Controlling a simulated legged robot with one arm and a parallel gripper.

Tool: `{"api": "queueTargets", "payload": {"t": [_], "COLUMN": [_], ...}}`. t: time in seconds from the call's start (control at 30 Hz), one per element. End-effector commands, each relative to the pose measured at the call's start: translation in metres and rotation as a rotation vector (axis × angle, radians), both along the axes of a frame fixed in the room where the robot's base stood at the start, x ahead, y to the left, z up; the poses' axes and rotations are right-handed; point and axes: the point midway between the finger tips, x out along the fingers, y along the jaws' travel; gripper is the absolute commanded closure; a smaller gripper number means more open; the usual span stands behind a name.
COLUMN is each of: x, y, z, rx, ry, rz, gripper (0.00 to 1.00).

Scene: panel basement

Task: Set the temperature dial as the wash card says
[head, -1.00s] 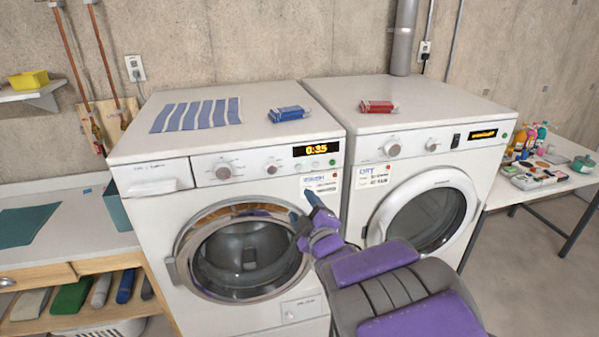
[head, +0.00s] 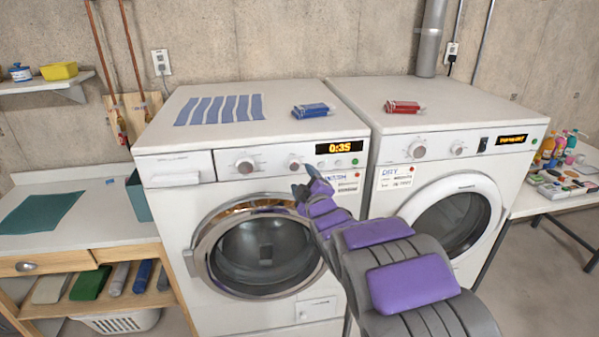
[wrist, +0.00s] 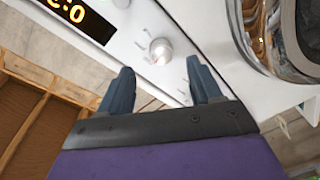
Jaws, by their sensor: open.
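The washer (head: 250,190) on the left has a larger dial (head: 244,165) and a smaller dial (head: 294,163) on its panel. The dial labels are too small to read, so I cannot tell which sets temperature. The wash card (head: 347,184) is below the display, partly behind my gripper; its lines are unreadable. My gripper (head: 303,181) is open and empty, just in front of and below the smaller dial. In the wrist view a white knob (wrist: 160,49) with tick marks lies beyond and between the open fingers (wrist: 161,88), apart from them.
The washer display (head: 339,147) reads 0:35. The round door (head: 262,250) is below the panel. The dryer (head: 440,125) stands at right with its own dials and card. A striped cloth (head: 220,109) and a blue box (head: 313,110) lie on the washer top.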

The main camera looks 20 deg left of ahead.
Motion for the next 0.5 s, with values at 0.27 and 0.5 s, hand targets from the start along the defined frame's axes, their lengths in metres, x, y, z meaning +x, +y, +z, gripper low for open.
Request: {"api": "queueTargets", "payload": {"t": [0.27, 0.5], "x": [0.028, 0.042], "y": [0.017, 0.023], "z": [0.002, 0.005], "rx": [0.008, 0.009], "ry": [-0.002, -0.001], "rz": [0.001, 0.001], "gripper": [0.36, 0.36]}}
